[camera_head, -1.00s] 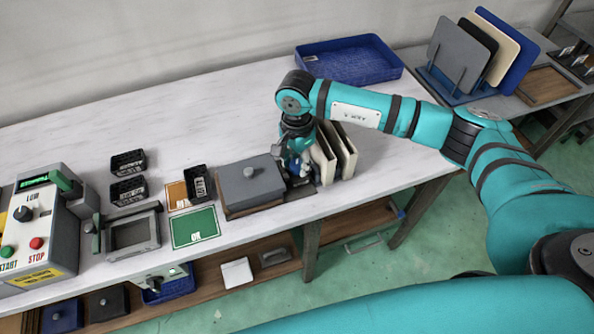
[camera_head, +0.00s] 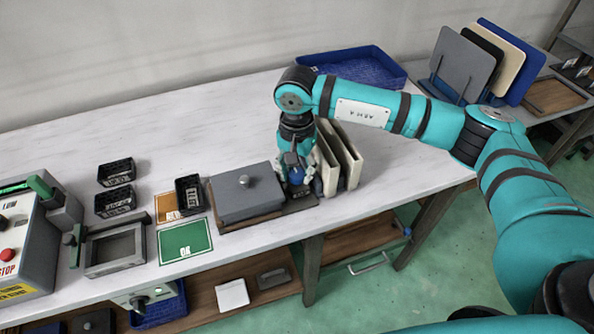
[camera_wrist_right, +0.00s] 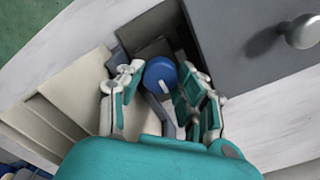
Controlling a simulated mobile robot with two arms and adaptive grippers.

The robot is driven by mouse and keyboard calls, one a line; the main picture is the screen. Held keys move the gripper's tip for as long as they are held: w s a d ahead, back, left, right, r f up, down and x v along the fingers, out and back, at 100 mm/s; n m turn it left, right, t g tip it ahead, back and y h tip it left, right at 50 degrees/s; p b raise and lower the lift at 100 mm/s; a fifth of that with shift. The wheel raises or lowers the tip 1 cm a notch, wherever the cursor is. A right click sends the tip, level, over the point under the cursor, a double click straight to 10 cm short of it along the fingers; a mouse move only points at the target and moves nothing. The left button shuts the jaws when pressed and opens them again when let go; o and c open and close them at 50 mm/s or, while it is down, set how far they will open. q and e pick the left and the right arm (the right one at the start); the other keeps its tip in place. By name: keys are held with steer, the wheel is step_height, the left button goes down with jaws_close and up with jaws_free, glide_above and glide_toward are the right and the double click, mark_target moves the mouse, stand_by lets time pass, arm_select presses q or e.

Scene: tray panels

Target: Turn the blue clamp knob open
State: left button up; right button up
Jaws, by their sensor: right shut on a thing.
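The blue clamp knob (camera_head: 296,177) sits at the right end of the grey-lidded panel press (camera_head: 240,200). In the right wrist view the knob (camera_wrist_right: 160,73) is a round blue disc with a small white mark. My right gripper (camera_head: 295,174) points down over the knob. In the wrist view its jointed fingers (camera_wrist_right: 160,82) stand on either side of the knob, shut on it. The clamp base under the knob is partly hidden by the fingers. My left gripper is not in view.
Cream upright panels (camera_head: 345,158) stand close to the right of my gripper. The grey lid's round handle (camera_wrist_right: 303,31) is on the other side. A green OK mat (camera_head: 185,241) and small black bins lie left. A blue tray (camera_head: 378,68) is behind my arm.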

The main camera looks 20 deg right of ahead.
steer(key=o, duration=1.1)
steer(key=shift+o, duration=0.2)
